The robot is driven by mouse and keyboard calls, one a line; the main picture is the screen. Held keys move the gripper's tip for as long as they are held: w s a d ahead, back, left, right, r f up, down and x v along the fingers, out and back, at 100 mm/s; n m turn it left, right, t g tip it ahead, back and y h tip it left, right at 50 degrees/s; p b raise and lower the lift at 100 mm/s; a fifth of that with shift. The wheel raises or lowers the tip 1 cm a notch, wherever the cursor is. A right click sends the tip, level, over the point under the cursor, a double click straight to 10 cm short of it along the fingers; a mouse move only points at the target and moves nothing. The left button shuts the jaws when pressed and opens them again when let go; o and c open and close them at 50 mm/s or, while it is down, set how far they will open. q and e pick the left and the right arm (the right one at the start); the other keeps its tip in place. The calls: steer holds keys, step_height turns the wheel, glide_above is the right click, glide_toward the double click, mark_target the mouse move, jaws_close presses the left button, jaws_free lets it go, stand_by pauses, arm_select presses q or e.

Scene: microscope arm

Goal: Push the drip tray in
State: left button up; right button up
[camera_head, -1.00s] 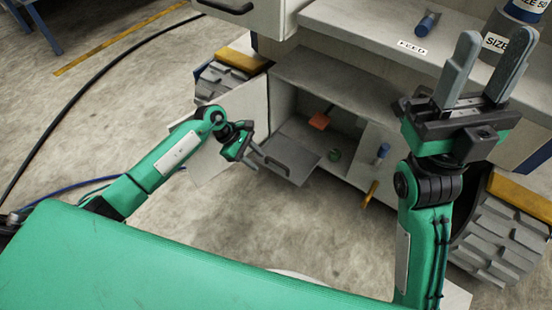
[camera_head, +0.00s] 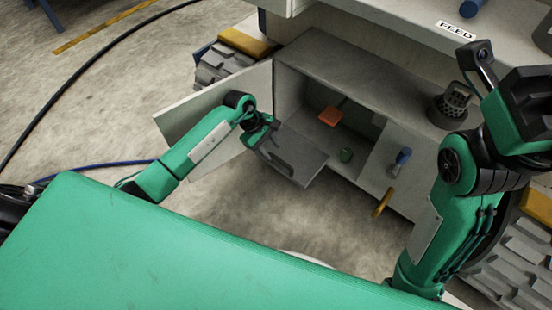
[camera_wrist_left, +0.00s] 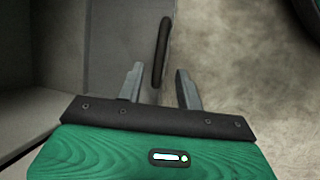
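The drip tray (camera_head: 305,163) is a flat grey tray sticking out of the low opening in the cabinet front, with a dark handle along its outer edge. In the left wrist view, its grey surface (camera_wrist_left: 118,35) and upright dark handle (camera_wrist_left: 161,52) show. My left gripper (camera_head: 262,150) is at the tray's handle side in the head view. In the left wrist view, its two fingers (camera_wrist_left: 160,86) are apart, with the handle's near end between or just beyond them; contact cannot be told. My right arm is raised at the right; its fingertips are not visible.
An open door panel (camera_head: 185,115) stands left of the cabinet opening. The floor in front is clear.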

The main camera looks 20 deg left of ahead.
mark_target(278, 159)
arm_select(q)
steer(key=shift+b+x, duration=0.75)
steer(key=shift+x, duration=1.5)
jaws_close()
